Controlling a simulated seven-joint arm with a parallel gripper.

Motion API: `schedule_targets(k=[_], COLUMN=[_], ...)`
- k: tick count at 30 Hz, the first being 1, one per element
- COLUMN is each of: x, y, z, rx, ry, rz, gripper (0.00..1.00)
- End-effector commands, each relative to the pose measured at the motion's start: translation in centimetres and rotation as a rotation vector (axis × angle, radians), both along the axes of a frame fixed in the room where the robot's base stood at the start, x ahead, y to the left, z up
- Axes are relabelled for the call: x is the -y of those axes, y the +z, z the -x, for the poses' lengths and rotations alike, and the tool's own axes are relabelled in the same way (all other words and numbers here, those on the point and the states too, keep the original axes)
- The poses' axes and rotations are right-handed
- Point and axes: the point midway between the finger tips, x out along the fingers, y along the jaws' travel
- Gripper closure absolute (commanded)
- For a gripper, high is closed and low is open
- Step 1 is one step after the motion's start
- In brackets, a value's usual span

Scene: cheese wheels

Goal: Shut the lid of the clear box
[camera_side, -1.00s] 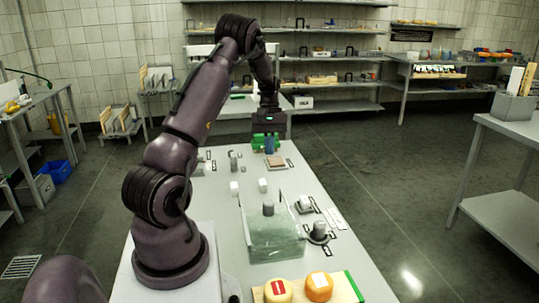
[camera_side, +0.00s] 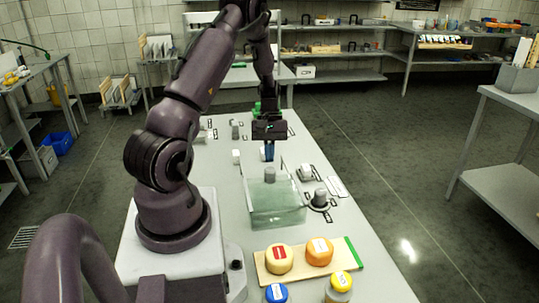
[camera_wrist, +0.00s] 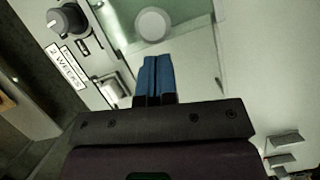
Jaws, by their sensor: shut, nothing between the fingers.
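The clear box (camera_side: 278,214) stands on the bench in the side view, a greenish see-through body. Thin clear edges rise above its far part, so the lid seems raised; its exact angle is hard to tell. A grey cylinder (camera_side: 270,174) shows at the box's far part. My gripper (camera_side: 269,158) is shut and empty, its blue fingers pointing down just beyond the box. I cannot tell whether the fingers touch the lid.
A grey knob (camera_side: 320,197) with labels stands right of the box. A wooden board (camera_side: 345,258) with cheese wheels (camera_side: 319,251) lies in front. A yellow-topped jar (camera_side: 341,284) and a blue-topped one (camera_side: 276,293) stand nearer. Small white blocks stand behind the box.

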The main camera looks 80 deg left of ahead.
Motion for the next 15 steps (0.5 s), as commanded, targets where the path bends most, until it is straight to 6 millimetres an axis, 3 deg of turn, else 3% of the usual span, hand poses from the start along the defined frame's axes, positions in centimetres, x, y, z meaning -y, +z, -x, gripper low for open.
schedule_targets(k=[15], x=[0.93], y=[0.05], z=[0.13], rx=[0.000], ry=[-0.001], rz=[0.000], gripper=[1.00])
